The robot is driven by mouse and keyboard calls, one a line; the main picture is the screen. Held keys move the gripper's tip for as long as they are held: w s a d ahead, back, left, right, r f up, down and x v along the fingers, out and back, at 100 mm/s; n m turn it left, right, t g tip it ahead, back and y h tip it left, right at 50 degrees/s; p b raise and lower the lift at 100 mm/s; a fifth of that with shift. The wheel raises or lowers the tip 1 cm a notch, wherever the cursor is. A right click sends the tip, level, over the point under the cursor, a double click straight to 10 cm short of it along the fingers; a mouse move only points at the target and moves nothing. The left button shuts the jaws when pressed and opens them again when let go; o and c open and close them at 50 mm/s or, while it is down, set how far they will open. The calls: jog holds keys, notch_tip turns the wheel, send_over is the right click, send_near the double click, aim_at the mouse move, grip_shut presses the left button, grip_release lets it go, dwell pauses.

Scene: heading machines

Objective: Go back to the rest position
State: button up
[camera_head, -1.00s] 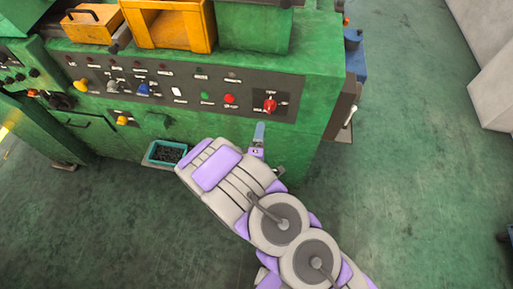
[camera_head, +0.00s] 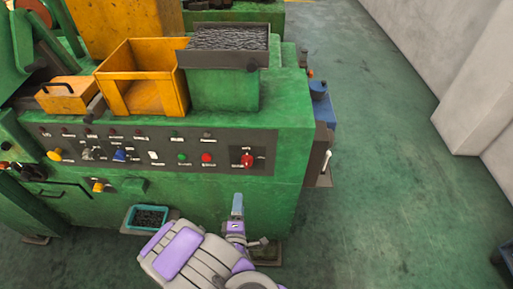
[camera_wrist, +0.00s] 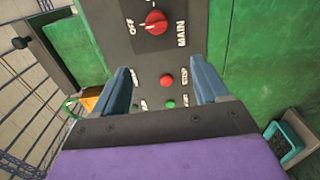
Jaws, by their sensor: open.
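My gripper (camera_head: 238,206) is in front of the green heading machine (camera_head: 290,150), below the right end of its control panel (camera_head: 225,148). In the wrist view my gripper (camera_wrist: 168,85) is open, with two blue fingers apart and nothing between them. The red main switch (camera_head: 247,160) is on the panel above my gripper. In the wrist view the main switch (camera_wrist: 155,22) lies beyond the fingertips, apart from them. A red button (camera_wrist: 166,80) and a green button (camera_wrist: 170,103) show in the gap between the fingers. My arm hides part of the machine's lower front.
A teal bin (camera_head: 149,218) with dark small parts stands low, left of my arm. Yellow boxes (camera_head: 140,80) and a tray of metal pieces (camera_head: 228,38) are on top of the machine. Green floor (camera_head: 390,200) is open at right, up to a pale wall (camera_head: 450,70).

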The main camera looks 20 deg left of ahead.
jog(key=shift+w, duration=0.1)
jog(key=w+d+m+g+h+b, duration=0.1)
jog(key=w+d+m+g+h, duration=0.25)
jog(key=w+m+g, duration=0.4)
jog(key=s+d+r+m+g+b, duration=0.2)
jog(key=s+d+r+m+g, duration=0.6)
jog(key=s+d+r, duration=0.9)
jog(key=s+d+m+y, duration=0.1)
jog(key=d+m, duration=0.1)
jog(key=d, duration=0.1)
jog(key=shift+r, duration=0.25)
jog(key=s+d+r+m+g, duration=0.1)
jog(key=s+d, duration=0.2)
jog(key=s, duration=0.2)
jog(key=s+d+r+m+g+h, duration=0.1)
jog(key=s+d+r, duration=0.1)
jog(key=s+d, duration=0.1)
jog(key=s+d+r+m+g+h, duration=0.1)
jog(key=s+d, duration=0.3)
jog(key=s, duration=0.2)
jog(key=shift+s+r+m+g+b, duration=0.25)
jog(key=shift+s+r+g+b, duration=0.05)
jog(key=shift+g+b, duration=0.05)
jog(key=shift+c, duration=0.3)
